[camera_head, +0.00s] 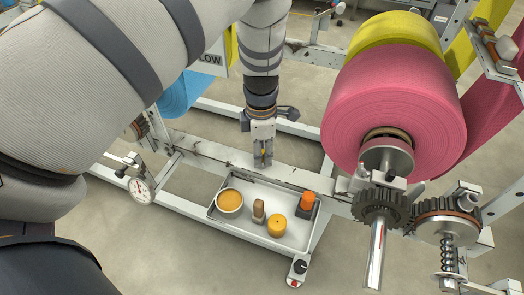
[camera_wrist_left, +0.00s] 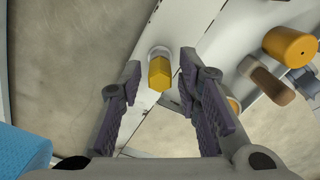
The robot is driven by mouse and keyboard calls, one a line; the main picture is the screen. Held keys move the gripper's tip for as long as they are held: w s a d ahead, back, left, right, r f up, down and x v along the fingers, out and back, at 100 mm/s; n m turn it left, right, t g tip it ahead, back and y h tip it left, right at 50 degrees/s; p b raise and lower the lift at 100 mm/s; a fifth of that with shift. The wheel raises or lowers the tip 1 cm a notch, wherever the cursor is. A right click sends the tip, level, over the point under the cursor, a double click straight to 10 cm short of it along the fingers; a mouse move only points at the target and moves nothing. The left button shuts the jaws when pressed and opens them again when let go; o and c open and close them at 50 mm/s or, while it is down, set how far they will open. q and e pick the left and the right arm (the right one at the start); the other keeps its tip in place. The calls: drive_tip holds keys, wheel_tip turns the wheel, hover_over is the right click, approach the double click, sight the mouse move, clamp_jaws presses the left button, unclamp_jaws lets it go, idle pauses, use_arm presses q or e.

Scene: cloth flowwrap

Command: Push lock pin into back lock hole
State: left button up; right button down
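My left gripper (camera_head: 263,160) points down over the white frame beam in the head view. In the left wrist view its two fingers (camera_wrist_left: 161,95) stand apart. A yellow six-sided pin head (camera_wrist_left: 160,73), which looks like the lock pin, shows in the gap between them. It sits in a pale round collar on the white beam, and the fingers do not visibly touch it. In the head view only a small yellow spot of it (camera_head: 264,152) shows between the fingers. The back lock hole cannot be made out. My right gripper is not in view.
A white tray (camera_head: 240,236) in front of the gripper holds a cup, a brush-like tool, a yellow cylinder and an orange-topped item. A large pink roll (camera_head: 385,110) and dark gears (camera_head: 382,207) stand at the right. A dial gauge (camera_head: 140,191) hangs at the left.

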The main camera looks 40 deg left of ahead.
use_arm(q)
clamp_jaws()
drive_tip(key=shift+r, duration=0.15)
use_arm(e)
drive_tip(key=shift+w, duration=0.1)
